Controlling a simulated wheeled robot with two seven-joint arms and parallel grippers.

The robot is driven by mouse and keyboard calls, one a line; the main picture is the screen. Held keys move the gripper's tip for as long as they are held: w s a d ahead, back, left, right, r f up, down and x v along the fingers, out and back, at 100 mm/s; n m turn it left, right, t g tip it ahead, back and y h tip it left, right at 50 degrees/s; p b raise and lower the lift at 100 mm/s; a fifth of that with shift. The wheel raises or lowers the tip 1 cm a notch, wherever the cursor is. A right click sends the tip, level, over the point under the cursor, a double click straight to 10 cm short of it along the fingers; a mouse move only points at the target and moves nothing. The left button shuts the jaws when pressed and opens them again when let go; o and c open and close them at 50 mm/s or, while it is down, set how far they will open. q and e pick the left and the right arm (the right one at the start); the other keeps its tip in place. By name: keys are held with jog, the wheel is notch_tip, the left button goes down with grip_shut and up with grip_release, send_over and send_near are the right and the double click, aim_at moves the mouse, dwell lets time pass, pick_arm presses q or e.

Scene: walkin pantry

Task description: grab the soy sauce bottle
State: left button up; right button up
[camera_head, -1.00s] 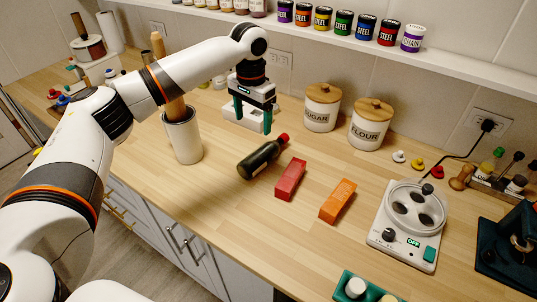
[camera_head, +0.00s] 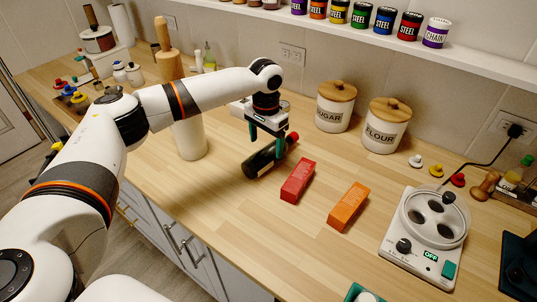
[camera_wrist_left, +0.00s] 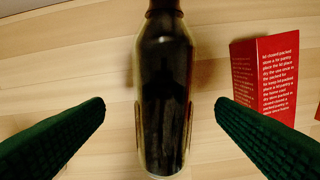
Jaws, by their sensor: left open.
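The soy sauce bottle (camera_head: 261,161) is dark with a red cap and lies on its side on the wooden counter. My left gripper (camera_head: 267,151) has green fingers and is over the bottle, pointing down. In the left wrist view the bottle (camera_wrist_left: 164,95) runs lengthwise between the two spread fingers (camera_wrist_left: 160,112), with a gap on each side. The gripper is open and holds nothing. In the head view the fingers hide part of the bottle. My right gripper is not in view.
A red box (camera_head: 298,181) lies close to the right of the bottle, and an orange box (camera_head: 348,207) farther right. A white cylinder (camera_head: 190,139) stands to the left. Sugar (camera_head: 334,113) and flour (camera_head: 384,133) jars stand behind.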

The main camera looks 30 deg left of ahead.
aim_at(269, 148)
pick_arm(q)
jog(key=shift+w+d+f+p, duration=0.15)
jog(key=shift+f+p, duration=0.15)
jog(key=shift+f, duration=1.05)
jog(key=shift+w+d+f+p, duration=0.1)
jog(key=shift+f+p, duration=0.2)
jog(key=shift+f, duration=1)
jog(key=shift+s, duration=0.1)
jog(key=c, duration=1.5)
jog(key=shift+r, duration=0.1)
jog(key=shift+c, duration=0.3)
